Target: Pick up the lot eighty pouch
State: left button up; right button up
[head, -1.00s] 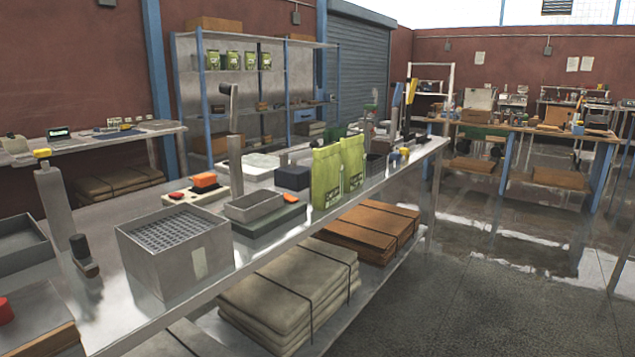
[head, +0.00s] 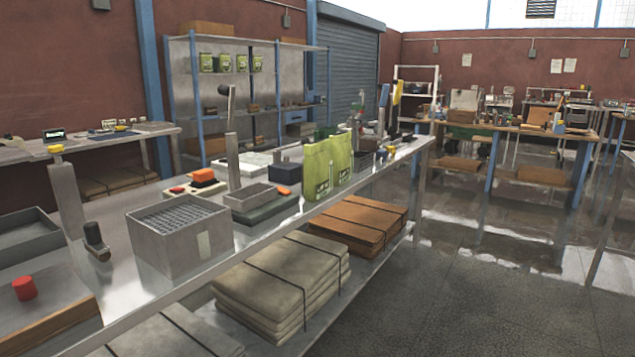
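Two green pouches (head: 316,173) stand upright side by side on the metal bench (head: 142,280), near its front edge. Several smaller green pouches (head: 241,63) stand in a row on the upper part of the back shelf rack. Their markings are also too small to read. I cannot tell which pouch is lot eighty. Neither of my grippers is in the head view.
A grey box with a grid insert (head: 205,245) and a shallow grey tray (head: 254,196) stand left of the pouches. A dark block (head: 286,173) sits behind them. Folded sacks (head: 275,285) and brown stacks (head: 358,224) fill the lower shelf. The floor at right (head: 430,300) is clear.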

aim_at(316, 169)
jog(key=z, duration=1.35)
jog(key=i, duration=1.5)
jog(key=u, duration=0.15)
